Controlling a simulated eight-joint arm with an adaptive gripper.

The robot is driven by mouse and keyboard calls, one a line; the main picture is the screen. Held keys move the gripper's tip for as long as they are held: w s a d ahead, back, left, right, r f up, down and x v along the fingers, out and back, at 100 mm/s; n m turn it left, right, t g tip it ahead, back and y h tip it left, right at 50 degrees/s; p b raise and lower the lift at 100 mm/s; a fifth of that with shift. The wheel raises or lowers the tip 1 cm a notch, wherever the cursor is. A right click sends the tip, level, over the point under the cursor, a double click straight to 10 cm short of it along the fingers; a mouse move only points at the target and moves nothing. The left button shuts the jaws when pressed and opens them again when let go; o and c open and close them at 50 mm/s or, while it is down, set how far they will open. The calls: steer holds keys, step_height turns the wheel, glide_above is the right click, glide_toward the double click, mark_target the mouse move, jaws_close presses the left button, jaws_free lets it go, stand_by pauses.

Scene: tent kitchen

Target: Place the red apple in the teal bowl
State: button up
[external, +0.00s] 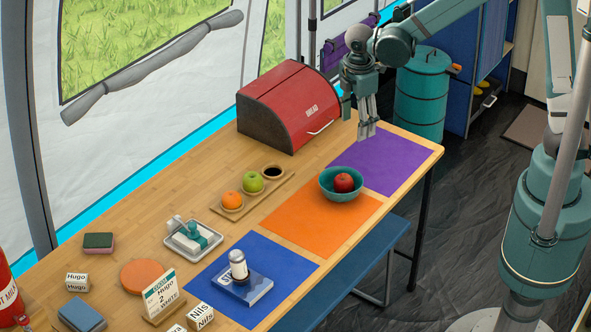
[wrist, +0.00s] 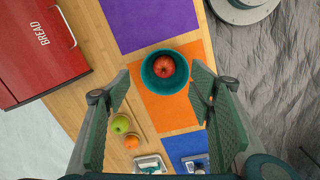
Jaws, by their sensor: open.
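The red apple (external: 344,183) sits inside the teal bowl (external: 327,189) in the external view. The bowl stands at the border of the orange and purple mats. In the wrist view the red apple (wrist: 164,67) lies in the middle of the teal bowl (wrist: 170,85), ahead of the fingers. My gripper (external: 367,132) hangs above the purple mat, beyond and above the bowl, apart from the apple. In the wrist view the two fingers of my gripper (wrist: 165,95) are spread wide with nothing between them.
A red bread box (external: 283,105) stands at the back. A wooden tray (external: 272,197) holds a green apple (external: 252,182) and an orange (external: 232,200). A blue book (external: 243,287) with a jar lies on the blue mat. The purple mat (external: 385,160) looks bare.

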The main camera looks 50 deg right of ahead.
steer(key=s+d+r+m+t+y, duration=0.1)
steer(key=s+d+r+m+t, duration=0.2)
steer(key=s+d+r+m, duration=0.6)
steer(key=s+d+r+m+t, duration=0.3)
steer(key=s+d+r, duration=0.3)
steer(key=s+d, duration=0.4)
steer(key=shift+s+m+t, duration=0.3)
steer(key=shift+s+m, duration=0.3)
steer(key=shift+m, duration=0.3)
steer(key=shift+d, duration=0.1)
stand_by(0.8)
